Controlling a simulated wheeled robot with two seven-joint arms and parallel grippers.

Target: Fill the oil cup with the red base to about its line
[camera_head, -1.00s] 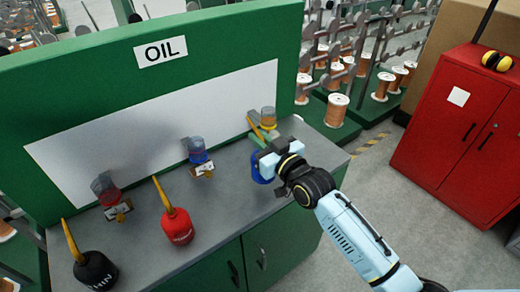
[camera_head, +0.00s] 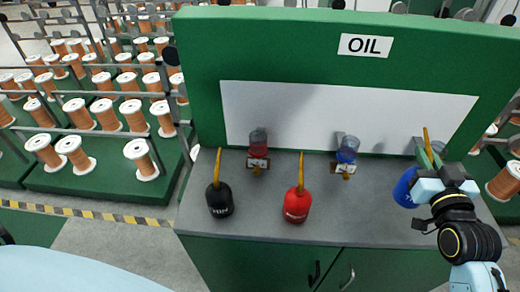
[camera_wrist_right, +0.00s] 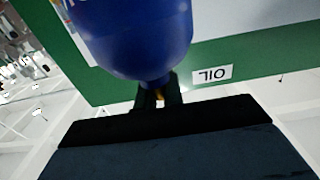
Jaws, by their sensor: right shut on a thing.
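The oil cup with the red base (camera_head: 257,160) stands at the back of the bench, left of the middle. Its clear reservoir (camera_head: 258,138) is too small to read a level or line. My right gripper (camera_head: 428,168) is shut on the blue oil can at the bench's right end, well right of the red-base cup. The can's blue body (camera_head: 404,188) shows left of the jaws, and its yellow spout (camera_head: 426,138) points up. The body fills the top of the right wrist view (camera_wrist_right: 130,35). Whether it touches the bench is unclear. My left gripper is out of view.
A red oil can (camera_head: 297,204) and a black oil can (camera_head: 219,200) stand along the bench front. A blue-base cup (camera_head: 347,157) stands right of the red-base one. A green OIL panel (camera_head: 300,60) rises behind the bench (camera_head: 255,212). Wire spools stand around it.

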